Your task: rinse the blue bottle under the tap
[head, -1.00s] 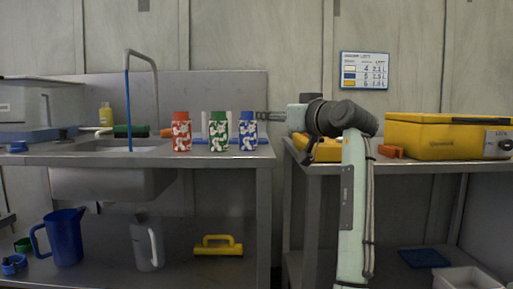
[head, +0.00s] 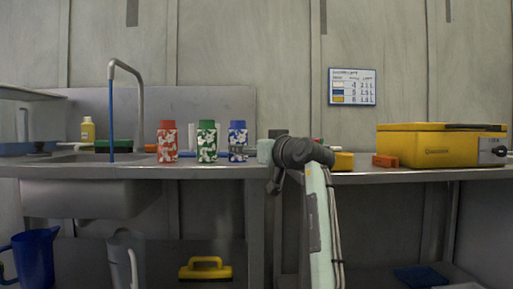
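The blue bottle (head: 238,130), with a white pattern, stands upright on the counter near its right end. My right gripper (head: 240,153) comes in from the right, low at the bottle. Its dark fingers appear to lie across the bottle's lower half, and I cannot tell whether they are shut on it. The tap (head: 139,85) arches over the sink (head: 85,158) at the left. A thin blue stream (head: 112,115) runs straight down from its spout. My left gripper is not in view.
A green bottle (head: 207,141) and a red bottle (head: 168,141) stand left of the blue one, between it and the sink. A yellow case (head: 420,148) and an orange block (head: 384,160) are on the right bench. A yellow soap bottle (head: 88,131) stands behind the sink.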

